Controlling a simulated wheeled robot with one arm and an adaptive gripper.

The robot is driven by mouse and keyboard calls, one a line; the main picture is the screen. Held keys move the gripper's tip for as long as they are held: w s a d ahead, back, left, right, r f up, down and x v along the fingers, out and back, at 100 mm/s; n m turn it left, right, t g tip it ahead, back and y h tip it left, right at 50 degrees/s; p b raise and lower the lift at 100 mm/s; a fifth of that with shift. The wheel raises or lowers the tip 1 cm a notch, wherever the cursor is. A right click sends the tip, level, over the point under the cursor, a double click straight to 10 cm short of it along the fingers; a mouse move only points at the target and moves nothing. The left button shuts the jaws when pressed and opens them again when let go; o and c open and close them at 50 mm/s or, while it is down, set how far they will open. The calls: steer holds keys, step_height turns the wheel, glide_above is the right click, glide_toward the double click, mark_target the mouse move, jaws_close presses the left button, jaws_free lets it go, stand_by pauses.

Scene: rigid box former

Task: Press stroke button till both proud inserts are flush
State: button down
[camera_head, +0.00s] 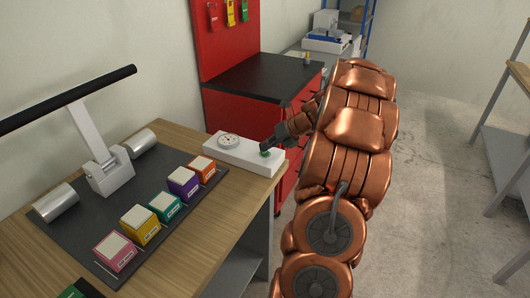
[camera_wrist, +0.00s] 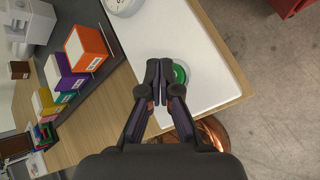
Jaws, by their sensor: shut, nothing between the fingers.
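The green stroke button (camera_head: 265,153) sits at the right end of a white panel (camera_head: 240,157) at the bench corner. In the wrist view the button (camera_wrist: 181,74) shows just right of my fingertips, partly covered by them. My gripper (camera_head: 276,142) is shut and empty, pointing down at the button; I cannot tell whether it touches. A row of boxes with pale inserts stands on a dark mat: pink (camera_head: 115,254), yellow (camera_head: 140,228), teal (camera_head: 165,209), purple (camera_head: 183,187) and orange (camera_head: 204,172). Which inserts stand proud is too small to tell.
A round dial (camera_head: 228,140) is on the white panel. A black bar on a pale post (camera_head: 92,140) stands over the mat (camera_head: 165,232), with metal cylinders (camera_head: 140,143) beside it. A red cabinet (camera_head: 235,112) stands behind. Open floor lies right of the bench.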

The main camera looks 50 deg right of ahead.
mark_target(267, 153)
steer(key=shift+f+p, duration=0.3)
steer(key=shift+f, duration=0.1)
stand_by(0.7)
steer(key=shift+r+p, duration=0.2)
steer(key=shift+p, duration=0.1)
steer(key=shift+r+p, duration=0.7)
steer(key=shift+p, duration=0.35)
step_height(267, 153, up, 5)
steer(key=p, duration=0.6)
